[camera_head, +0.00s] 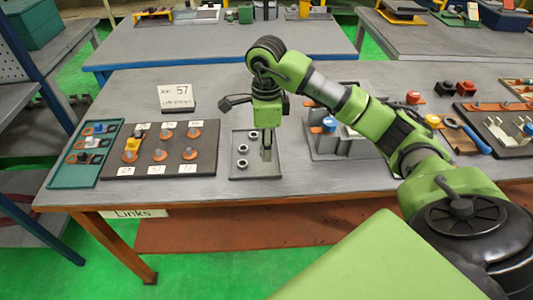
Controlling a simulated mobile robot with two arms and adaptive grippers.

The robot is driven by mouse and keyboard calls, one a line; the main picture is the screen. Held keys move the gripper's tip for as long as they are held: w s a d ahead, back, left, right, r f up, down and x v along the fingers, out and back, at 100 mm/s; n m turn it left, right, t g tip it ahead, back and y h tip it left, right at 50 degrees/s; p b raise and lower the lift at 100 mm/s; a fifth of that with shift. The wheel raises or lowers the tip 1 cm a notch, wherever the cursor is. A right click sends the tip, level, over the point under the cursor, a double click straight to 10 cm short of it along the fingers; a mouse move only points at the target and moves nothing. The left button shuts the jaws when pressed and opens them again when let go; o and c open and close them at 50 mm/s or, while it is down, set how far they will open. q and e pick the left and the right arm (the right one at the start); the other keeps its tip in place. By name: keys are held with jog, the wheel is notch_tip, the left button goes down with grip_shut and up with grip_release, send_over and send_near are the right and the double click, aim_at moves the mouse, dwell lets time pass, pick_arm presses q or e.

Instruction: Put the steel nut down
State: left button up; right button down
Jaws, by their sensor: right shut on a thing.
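My right gripper (267,155) points straight down over the right half of a grey tray (270,173) on the near workbench. Its jaws are shut on the steel nut, which is too small and too covered by the fingers to make out. I cannot tell whether it touches the tray floor. Several small steel nuts, such as this one (242,163), stand in a column along the tray's left side. My left gripper is out of view.
Left of the tray is a dark board (203,165) with several orange-based pegs and white labels. A teal tray (75,178) lies further left. Right of the tray is a grey fixture (327,150), partly behind my arm.

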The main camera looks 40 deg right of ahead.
aim_at(267, 164)
jog(key=shift+w+d+f, duration=0.35)
jog(key=shift+w+f, duration=0.05)
jog(key=shift+f, duration=0.2)
jog(key=shift+w+d+f, duration=0.3)
jog(key=shift+w+f, duration=0.05)
jog(key=shift+f, duration=0.25)
notch_tip(267, 164, down, 3)
jog(key=shift+w+d+p, duration=0.1)
jog(key=shift+w+p, duration=0.05)
jog(key=shift+p, duration=0.8)
jog(key=shift+f, duration=0.25)
jog(key=shift+f, duration=0.2)
jog(key=c, duration=1.8)
grip_release()
